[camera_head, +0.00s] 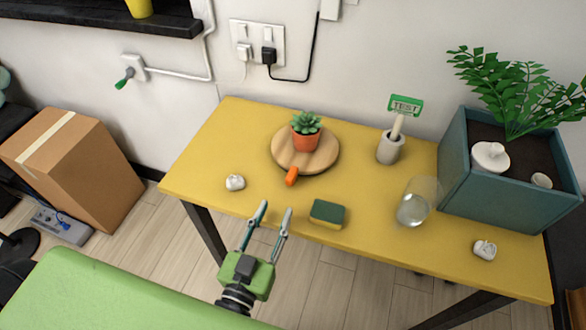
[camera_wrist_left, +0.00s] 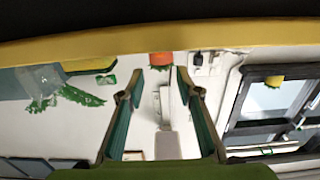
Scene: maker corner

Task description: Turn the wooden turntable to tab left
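The round wooden turntable (camera_head: 320,158) lies on the yellow table, towards the back left. Its orange tab (camera_head: 291,176) sticks out at the front, slightly left of centre. A succulent in an orange pot (camera_head: 306,141) stands on the turntable. My left gripper (camera_head: 276,212) is in front of the table's front edge, below and apart from the tab. Its two fingers are spread with nothing between them. In the left wrist view the open fingers (camera_wrist_left: 155,86) frame the upside-down orange pot (camera_wrist_left: 160,58); the turntable's top is not visible there. My right gripper is out of view.
A white lump (camera_head: 235,183) lies left of the tab and a green-yellow sponge (camera_head: 327,213) to its right. A glass (camera_head: 413,206), a grey holder with a TEST sign (camera_head: 390,147) and a blue planter (camera_head: 510,188) stand farther right on the table (camera_head: 370,245).

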